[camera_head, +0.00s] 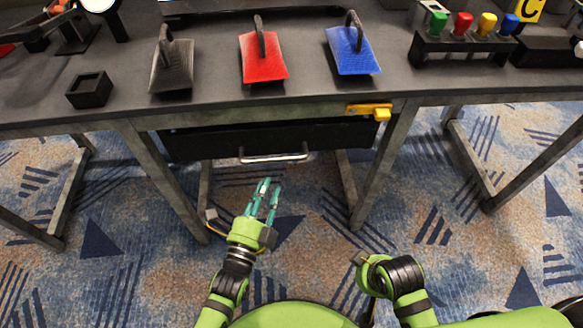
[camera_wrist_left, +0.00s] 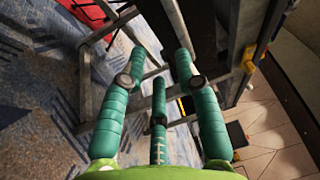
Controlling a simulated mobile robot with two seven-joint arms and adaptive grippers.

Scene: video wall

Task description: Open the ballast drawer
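The black ballast drawer (camera_head: 225,141) hangs under the front of the dark table, with its front face upright and a silver bar handle (camera_head: 273,157) across it. It looks shut or nearly so. My left gripper (camera_head: 266,186) is just below the handle on the near side, with teal fingers pointing toward it and apart from it. In the left wrist view its three fingers (camera_wrist_left: 155,65) are spread and empty. The handle is not clear in that view. My right gripper (camera_head: 372,268) is low at the right of centre, and its fingers are hidden.
A yellow latch-like piece (camera_head: 370,112) sits on the table edge above the drawer's right end. Black (camera_head: 172,66), red (camera_head: 263,56) and blue (camera_head: 352,51) handled blocks stand on the table (camera_head: 215,85). Metal legs (camera_head: 165,180) flank the drawer. The carpet in front is clear.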

